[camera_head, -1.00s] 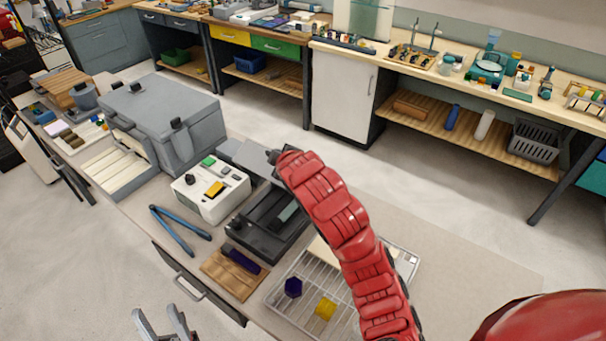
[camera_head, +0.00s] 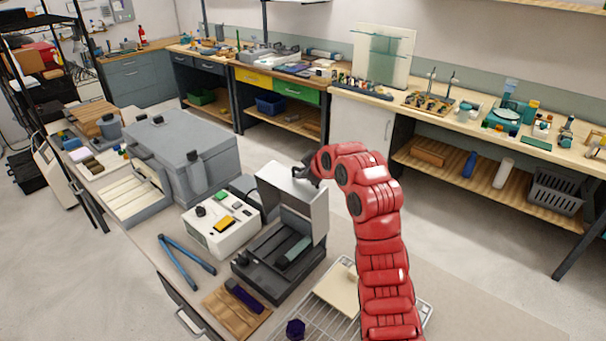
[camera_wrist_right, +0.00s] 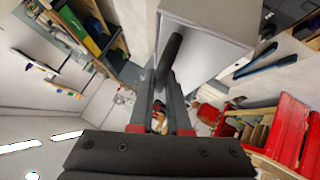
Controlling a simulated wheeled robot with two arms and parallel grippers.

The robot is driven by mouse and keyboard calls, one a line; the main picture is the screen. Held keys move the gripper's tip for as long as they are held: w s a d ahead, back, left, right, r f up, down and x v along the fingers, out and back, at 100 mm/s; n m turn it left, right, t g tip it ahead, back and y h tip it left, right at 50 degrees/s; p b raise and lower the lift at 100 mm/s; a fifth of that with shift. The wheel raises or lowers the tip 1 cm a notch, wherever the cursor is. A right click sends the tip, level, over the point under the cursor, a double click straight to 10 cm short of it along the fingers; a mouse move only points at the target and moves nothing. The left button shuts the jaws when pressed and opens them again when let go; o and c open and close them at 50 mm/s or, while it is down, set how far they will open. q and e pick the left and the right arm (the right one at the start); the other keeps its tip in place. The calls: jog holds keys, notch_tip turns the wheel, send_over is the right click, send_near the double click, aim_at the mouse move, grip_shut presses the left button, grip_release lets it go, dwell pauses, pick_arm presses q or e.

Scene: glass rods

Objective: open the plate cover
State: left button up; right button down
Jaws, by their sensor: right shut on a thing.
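The plate cover (camera_head: 300,205) is a light grey box-like lid standing up on its edge at the back of a black base (camera_head: 262,274). The open base shows a small greenish block (camera_head: 293,252) inside. My right gripper (camera_head: 308,170) is at the top edge of the raised cover, shut on its dark handle; the red arm comes in from the right. In the right wrist view the jaws (camera_wrist_right: 160,110) close on the dark bar-shaped handle (camera_wrist_right: 170,55), with the pale cover (camera_wrist_right: 208,45) beyond. My left gripper is out of view.
A white control box (camera_head: 221,223) stands just left of the base. Blue tongs (camera_head: 187,262), a wooden board (camera_head: 237,313) and a wire rack (camera_head: 318,322) lie in front. A large grey box (camera_head: 185,150) is further left.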

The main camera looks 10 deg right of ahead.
jog(key=shift+f, duration=0.15)
jog(key=c, duration=0.9)
grip_release()
jog(key=shift+s+d+r+b, duration=0.15)
jog(key=shift+s+r+b, duration=0.2)
jog(key=shift+r, duration=0.1)
jog(key=b+v, duration=0.2)
jog(key=v, duration=0.3)
jog(key=shift+d+f, duration=0.1)
jog(key=shift+f, duration=0.05)
jog(key=p+v, duration=0.1)
jog(key=v, duration=1)
jog(key=shift+s+p, duration=0.15)
jog(key=shift+p, duration=0.15)
